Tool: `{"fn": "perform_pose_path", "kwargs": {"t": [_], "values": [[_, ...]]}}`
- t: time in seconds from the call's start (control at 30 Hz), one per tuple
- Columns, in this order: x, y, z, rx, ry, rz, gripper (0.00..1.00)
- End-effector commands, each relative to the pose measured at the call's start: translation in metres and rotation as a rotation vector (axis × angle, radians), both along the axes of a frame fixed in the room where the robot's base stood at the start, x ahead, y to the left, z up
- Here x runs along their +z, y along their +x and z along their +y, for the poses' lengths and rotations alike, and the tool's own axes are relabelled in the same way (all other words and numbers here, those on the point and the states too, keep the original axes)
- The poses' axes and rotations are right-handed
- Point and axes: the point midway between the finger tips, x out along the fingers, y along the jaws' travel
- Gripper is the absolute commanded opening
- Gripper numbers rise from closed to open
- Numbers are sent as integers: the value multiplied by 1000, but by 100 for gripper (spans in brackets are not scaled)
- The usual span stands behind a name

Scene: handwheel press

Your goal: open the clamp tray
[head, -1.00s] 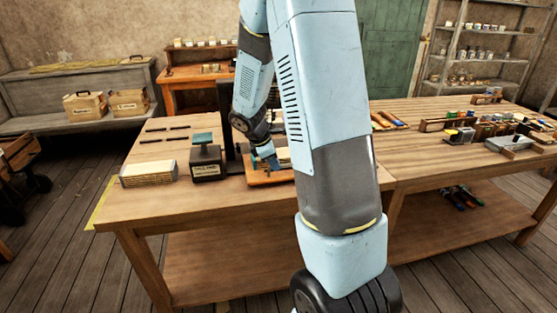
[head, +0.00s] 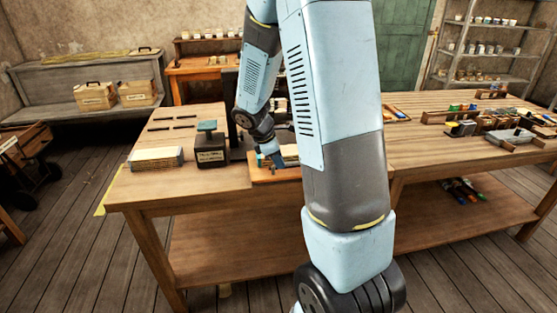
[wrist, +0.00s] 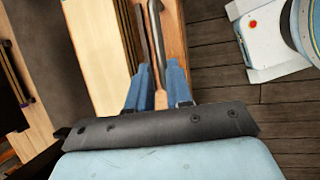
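The clamp tray (head: 262,177) is a low orange-brown wooden piece at the front of the left bench, beside the black press. In the wrist view, a pale block (wrist: 92,50) lies left of its brown wooden edge (wrist: 173,40). A grey metal bar handle (wrist: 155,35) runs along that edge, down between my fingers. My gripper (wrist: 159,82) has its two blue fingers close together on either side of the bar. They seem shut on it, though the contact itself is partly hidden. In the head view my gripper (head: 274,161) is at the tray, and my arm hides its right part.
A dark labelled box with a green top (head: 210,148) and a pale stack (head: 156,158) stand left of the tray on the bench. Dark strips lie behind them. The right bench holds racks and a grey tray (head: 508,139). Open floor lies in front.

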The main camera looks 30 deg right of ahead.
Motion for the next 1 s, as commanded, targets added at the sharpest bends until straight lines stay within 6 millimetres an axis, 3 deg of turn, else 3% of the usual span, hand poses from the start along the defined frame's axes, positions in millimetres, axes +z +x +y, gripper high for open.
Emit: {"fn": "perform_pose_path", "kwargs": {"t": [0.17,0.53,0.67,1.0], "values": [[0,0,-1,-1,-1,1,37],[6,-1,0,-4,-2,0,38],[21,-2,7,-3,-1,-2,38],[81,-6,36,-1,-1,-3,38]]}}
